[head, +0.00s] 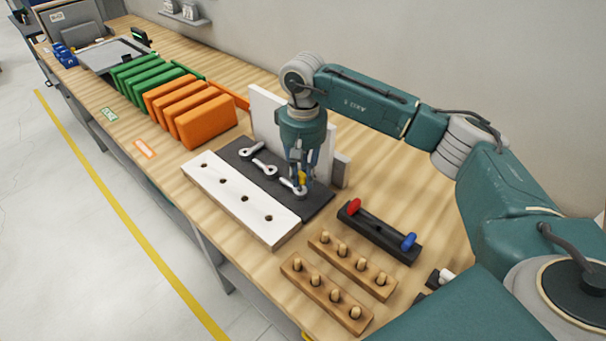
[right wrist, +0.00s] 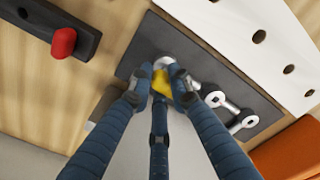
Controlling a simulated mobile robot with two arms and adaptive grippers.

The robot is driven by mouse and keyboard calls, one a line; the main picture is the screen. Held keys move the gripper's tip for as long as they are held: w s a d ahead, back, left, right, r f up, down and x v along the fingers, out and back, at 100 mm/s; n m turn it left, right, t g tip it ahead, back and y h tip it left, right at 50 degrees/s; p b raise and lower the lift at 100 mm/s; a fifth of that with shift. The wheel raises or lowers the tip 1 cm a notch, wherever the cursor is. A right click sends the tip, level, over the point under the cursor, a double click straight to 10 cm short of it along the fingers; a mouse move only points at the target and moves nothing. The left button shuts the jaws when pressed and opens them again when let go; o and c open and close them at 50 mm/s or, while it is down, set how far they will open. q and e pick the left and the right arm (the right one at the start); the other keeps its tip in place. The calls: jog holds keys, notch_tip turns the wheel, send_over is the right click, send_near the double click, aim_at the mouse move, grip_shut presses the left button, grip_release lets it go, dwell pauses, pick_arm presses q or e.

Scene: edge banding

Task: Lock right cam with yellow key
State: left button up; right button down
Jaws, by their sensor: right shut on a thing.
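My right gripper (head: 301,182) points down over the right end of the dark fixture (head: 318,205) and is shut on the yellow key (head: 302,177). The yellow key (right wrist: 161,82) shows between the fingers in the right wrist view, at the right cam (right wrist: 165,63). The right cam (head: 291,186) is silver and partly hidden by the fingers and key; I cannot tell how fully the key sits in it. The middle cam (head: 264,168) and left cam (head: 250,150) lie along the same fixture. My left gripper is out of view.
A white drilled board (head: 235,200) lies in front of the fixture, and a white upright panel (head: 265,115) stands behind. A black rack (head: 375,232) holds a red key (head: 355,206) and a blue key (head: 408,241). Dowel blocks (head: 325,293) stand nearest. Orange panels (head: 208,122) stand left.

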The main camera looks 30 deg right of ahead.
jog(key=shift+f+b, duration=0.15)
jog(key=shift+b, duration=0.4)
dwell(1.0)
jog(key=shift+f+b, duration=0.7)
jog(key=shift+f, duration=0.1)
dwell(0.9)
dwell(0.3)
jog(key=m, duration=0.4)
jog(key=shift+s+a, duration=0.1)
jog(key=shift+a, duration=0.15)
jog(key=shift+m, duration=0.4)
jog(key=m, duration=0.4)
jog(key=shift+a+m, duration=0.25)
jog(key=shift+m, duration=0.15)
